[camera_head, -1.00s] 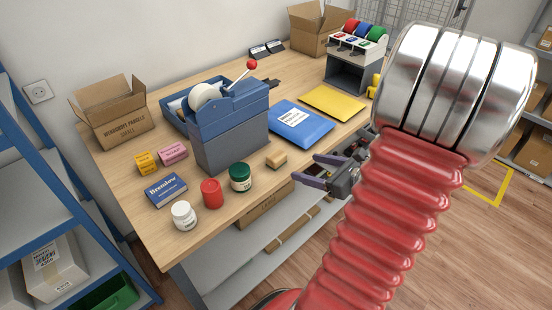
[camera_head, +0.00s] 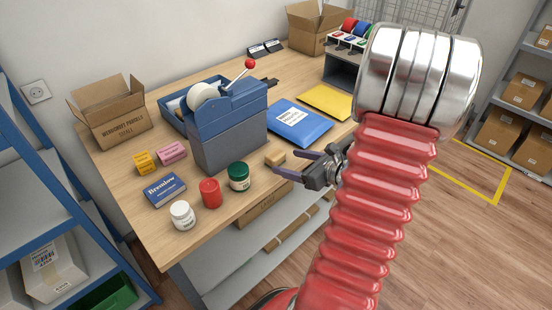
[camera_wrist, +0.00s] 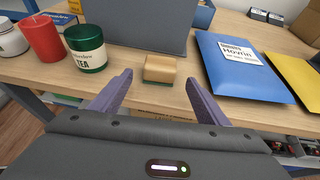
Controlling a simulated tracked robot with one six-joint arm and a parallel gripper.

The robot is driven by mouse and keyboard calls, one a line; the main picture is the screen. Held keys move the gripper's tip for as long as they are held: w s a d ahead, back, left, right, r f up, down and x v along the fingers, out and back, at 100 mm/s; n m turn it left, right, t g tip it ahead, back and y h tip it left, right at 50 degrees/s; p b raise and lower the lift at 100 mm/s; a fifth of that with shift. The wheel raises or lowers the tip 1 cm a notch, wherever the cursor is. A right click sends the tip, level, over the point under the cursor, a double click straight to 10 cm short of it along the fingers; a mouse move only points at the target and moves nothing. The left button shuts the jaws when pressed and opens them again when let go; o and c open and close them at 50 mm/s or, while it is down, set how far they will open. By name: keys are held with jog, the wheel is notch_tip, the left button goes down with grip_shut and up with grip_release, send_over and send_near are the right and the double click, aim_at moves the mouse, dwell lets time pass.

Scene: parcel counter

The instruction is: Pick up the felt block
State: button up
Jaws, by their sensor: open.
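The felt block (camera_head: 275,158) is a small tan block lying on the wooden counter near its front edge. In the wrist view the felt block (camera_wrist: 160,69) shows a dark green underside and lies ahead of my fingers, roughly midway between their lines. My gripper (camera_head: 298,164) is open and empty, at the counter's front edge just right of the block. In the wrist view my gripper's two purple fingers (camera_wrist: 156,90) point at the block, one on each side, with the block beyond their tips.
A green-lidded jar (camera_head: 239,177) and a red cylinder (camera_head: 211,193) stand left of the block. A blue-grey tape dispenser (camera_head: 228,140) stands behind it. A blue mailer (camera_head: 300,123) lies to its right. Bare counter surrounds the block closely.

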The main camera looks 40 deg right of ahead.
aim_at(280, 159)
jog(key=shift+w+a+f, duration=0.1)
jog(key=shift+w+f, duration=0.15)
jog(key=shift+w, duration=0.35)
jog(key=shift+r+x, duration=0.2)
jog(key=shift+x, duration=2.45)
jog(key=shift+c, duration=0.4)
jog(key=c, duration=1.1)
